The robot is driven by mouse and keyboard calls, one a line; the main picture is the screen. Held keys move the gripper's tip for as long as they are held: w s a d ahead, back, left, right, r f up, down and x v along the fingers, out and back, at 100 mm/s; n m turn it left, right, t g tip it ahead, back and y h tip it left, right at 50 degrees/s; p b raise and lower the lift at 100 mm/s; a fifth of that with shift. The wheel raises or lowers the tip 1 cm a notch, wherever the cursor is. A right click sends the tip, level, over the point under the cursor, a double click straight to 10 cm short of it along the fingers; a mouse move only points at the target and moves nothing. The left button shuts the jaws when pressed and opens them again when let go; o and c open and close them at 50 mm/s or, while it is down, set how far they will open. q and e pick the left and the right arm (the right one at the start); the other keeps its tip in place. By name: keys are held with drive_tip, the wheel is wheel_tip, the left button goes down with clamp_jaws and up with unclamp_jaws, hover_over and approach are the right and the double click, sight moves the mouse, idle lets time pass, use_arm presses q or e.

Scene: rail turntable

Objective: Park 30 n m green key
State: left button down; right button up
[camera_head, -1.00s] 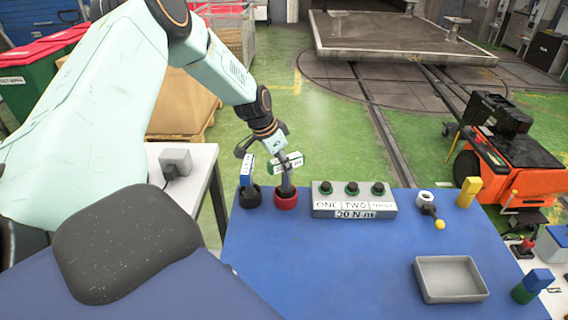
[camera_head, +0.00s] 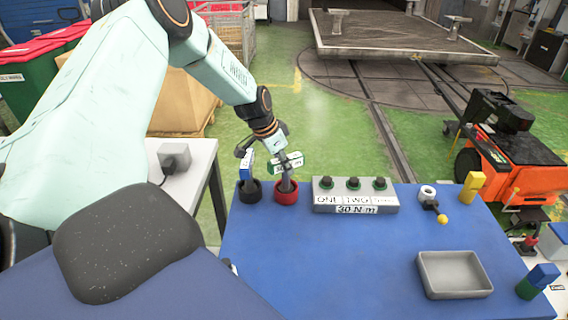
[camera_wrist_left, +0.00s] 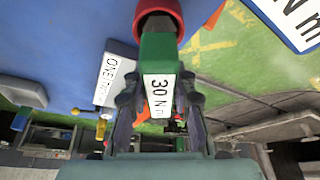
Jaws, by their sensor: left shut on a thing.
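The green key with a white "30 N m" label (camera_wrist_left: 160,85) is between the fingers of my left gripper (camera_wrist_left: 158,105), which is shut on it. In the head view my left gripper (camera_head: 268,150) is above the red ring holder (camera_head: 286,192), and the green key (camera_head: 290,161) shows beside its fingers. A grey shaft runs down from there to the red holder. In the wrist view the key's far end overlaps the dark mouth of the red holder (camera_wrist_left: 157,13); how deep it sits I cannot tell. My right gripper is not in view.
A blue key (camera_head: 247,167) stands in a black holder (camera_head: 249,194) just left. A grey "30 N m" box (camera_head: 355,196) with three knobs stands right. An empty grey tray (camera_head: 453,290), a yellow block (camera_head: 472,187) and a yellow-ball lever (camera_head: 436,210) are farther right. The blue tabletop's front middle is clear.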

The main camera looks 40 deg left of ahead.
use_arm(q)
drive_tip(key=c, duration=1)
unclamp_jaws()
drive_tip(key=v, duration=1.2)
drive_tip(key=shift+r, duration=0.1)
drive_tip(key=shift+w, duration=0.1)
